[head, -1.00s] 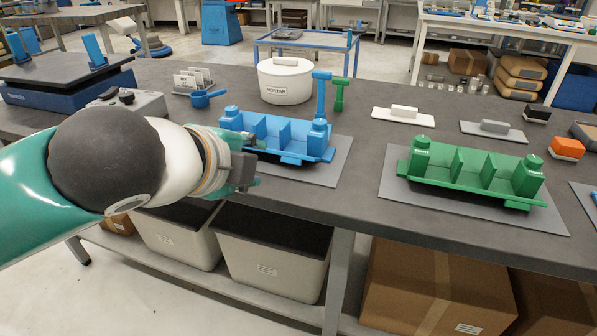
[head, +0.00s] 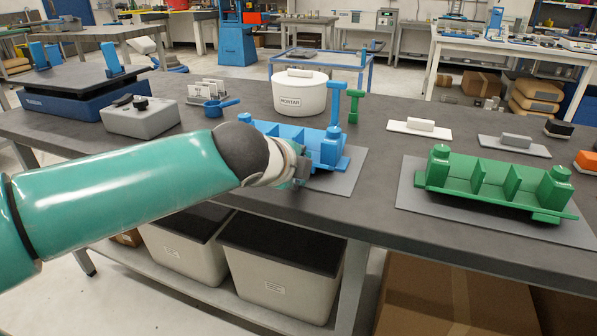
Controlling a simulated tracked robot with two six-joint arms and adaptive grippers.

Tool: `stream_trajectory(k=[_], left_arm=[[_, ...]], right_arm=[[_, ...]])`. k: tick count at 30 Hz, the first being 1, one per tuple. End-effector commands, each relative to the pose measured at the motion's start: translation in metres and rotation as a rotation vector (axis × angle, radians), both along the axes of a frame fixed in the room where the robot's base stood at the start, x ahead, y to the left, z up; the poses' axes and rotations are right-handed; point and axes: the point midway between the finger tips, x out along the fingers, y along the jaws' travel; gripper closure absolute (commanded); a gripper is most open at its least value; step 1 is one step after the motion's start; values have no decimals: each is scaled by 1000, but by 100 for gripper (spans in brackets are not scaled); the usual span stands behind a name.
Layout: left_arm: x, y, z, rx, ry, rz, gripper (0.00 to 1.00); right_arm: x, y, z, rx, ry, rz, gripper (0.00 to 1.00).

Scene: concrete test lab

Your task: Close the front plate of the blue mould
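The blue mould (head: 327,146) stands on a grey base sheet (head: 345,180) near the middle of the bench. Its compartments show from above, and its left part and much of its front side are hidden behind my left arm. I cannot tell how the front plate stands. My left gripper (head: 302,174) is at the front of the mould, near its middle, low over the sheet. Its fingers are mostly hidden by the wrist, so I cannot tell whether they are open or touching the plate. My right gripper is not in view.
A green mould (head: 497,182) with an open front stands to the right on its own sheet. A blue tamper (head: 335,107) and green tamper (head: 354,103) stand behind the blue mould, with the white mortar tub (head: 299,95) nearby. A blue scoop (head: 215,107) lies behind my arm.

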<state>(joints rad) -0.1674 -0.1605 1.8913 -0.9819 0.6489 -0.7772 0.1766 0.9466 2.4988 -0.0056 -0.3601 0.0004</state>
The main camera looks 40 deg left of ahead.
Motion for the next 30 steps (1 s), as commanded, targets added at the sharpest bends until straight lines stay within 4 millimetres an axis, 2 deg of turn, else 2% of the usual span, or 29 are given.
stream_trajectory(k=[12,19,21,22,30], left_arm=[[7,1,-5,0,0,-1,60],[7,1,-5,0,1,-1,99],[7,1,-5,0,2,-1,100],[6,7,-5,-1,2,5,100],[7,1,-2,-2,20,-1,100]], right_arm=[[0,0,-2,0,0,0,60],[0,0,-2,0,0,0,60],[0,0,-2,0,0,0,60],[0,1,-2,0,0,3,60],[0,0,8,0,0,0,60]])
